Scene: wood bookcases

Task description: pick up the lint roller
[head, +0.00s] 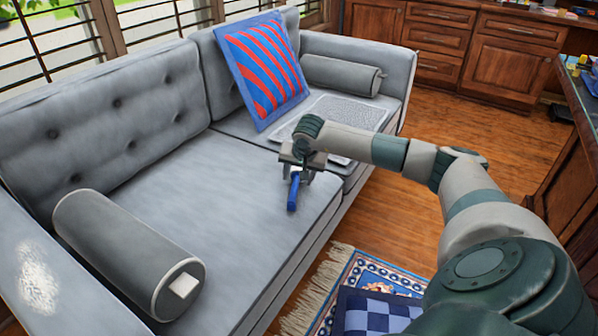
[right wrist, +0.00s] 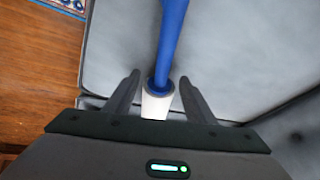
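The lint roller (head: 293,192) shows as a blue handle at the front edge of the grey sofa seat, below my right gripper (head: 298,170). In the right wrist view the blue handle (right wrist: 170,40) runs up from a pale roller end (right wrist: 157,104). The two dark fingers of my right gripper (right wrist: 158,92) stand apart, one on each side of the roller, with a gap visible on both sides. The gripper palm hides the near end of the roller. My left gripper is not in view.
The grey sofa (head: 215,185) carries a striped red and blue pillow (head: 262,68), two bolsters and a flat pale patterned panel (head: 345,112) beside my right wrist. A fringed rug (head: 345,275) with a checkered blue cushion (head: 375,315) lies on the floor in front. The middle seat is clear.

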